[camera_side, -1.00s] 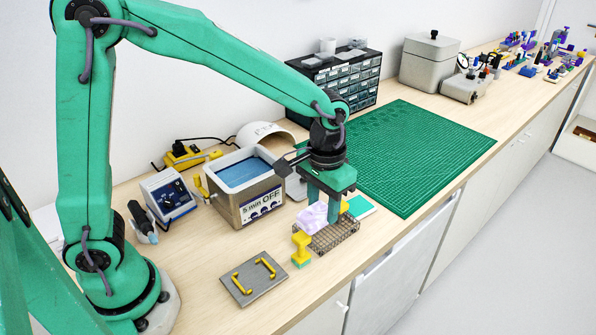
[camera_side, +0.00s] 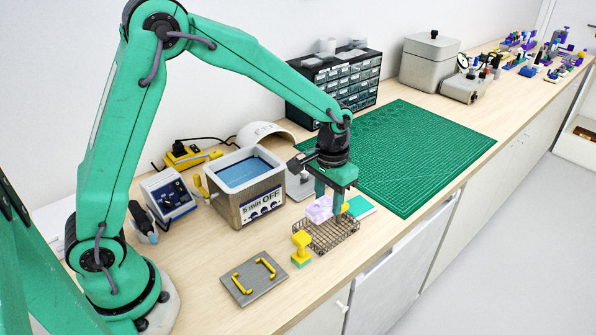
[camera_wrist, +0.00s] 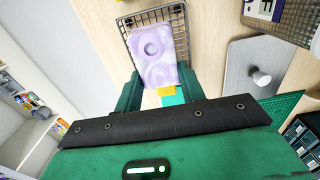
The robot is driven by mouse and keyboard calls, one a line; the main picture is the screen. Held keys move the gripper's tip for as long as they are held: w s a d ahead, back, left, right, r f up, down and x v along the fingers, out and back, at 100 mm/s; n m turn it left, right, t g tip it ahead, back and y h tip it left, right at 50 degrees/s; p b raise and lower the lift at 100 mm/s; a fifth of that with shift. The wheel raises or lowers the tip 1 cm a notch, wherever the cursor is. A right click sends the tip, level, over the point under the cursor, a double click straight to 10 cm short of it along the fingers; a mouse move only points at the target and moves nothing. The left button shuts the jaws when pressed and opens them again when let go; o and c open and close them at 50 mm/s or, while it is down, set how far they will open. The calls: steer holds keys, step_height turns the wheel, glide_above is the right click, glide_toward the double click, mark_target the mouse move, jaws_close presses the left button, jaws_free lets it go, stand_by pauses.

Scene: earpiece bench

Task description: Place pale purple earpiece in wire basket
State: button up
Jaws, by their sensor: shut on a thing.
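The pale purple earpiece (camera_side: 318,209) is a marbled, blocky piece with a round hollow that shows in the wrist view (camera_wrist: 152,46). My gripper (camera_side: 330,205) points down and is shut on it; in the wrist view a finger stands on each side of its near end (camera_wrist: 160,78). The wire basket (camera_side: 335,236) is a low mesh tray at the bench's front. The earpiece is over the basket's back-left part in the side view, and within its rim (camera_wrist: 182,30) at the far end in the wrist view. I cannot tell whether it touches the mesh.
A yellow stamp-like piece (camera_side: 301,246) stands close to the basket's left side. A teal-and-white flat box (camera_side: 361,207) lies behind it to the right. A water bath (camera_side: 245,190) stands at back left, a grey plate with yellow handles (camera_side: 253,279) at front left. The green mat (camera_side: 420,150) is clear.

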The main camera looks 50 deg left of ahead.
mark_target(328, 200)
steer(key=shift+f, duration=3.2)
steer(key=shift+f, duration=0.1)
steer(key=o, duration=1)
step_height(328, 200, up, 12)
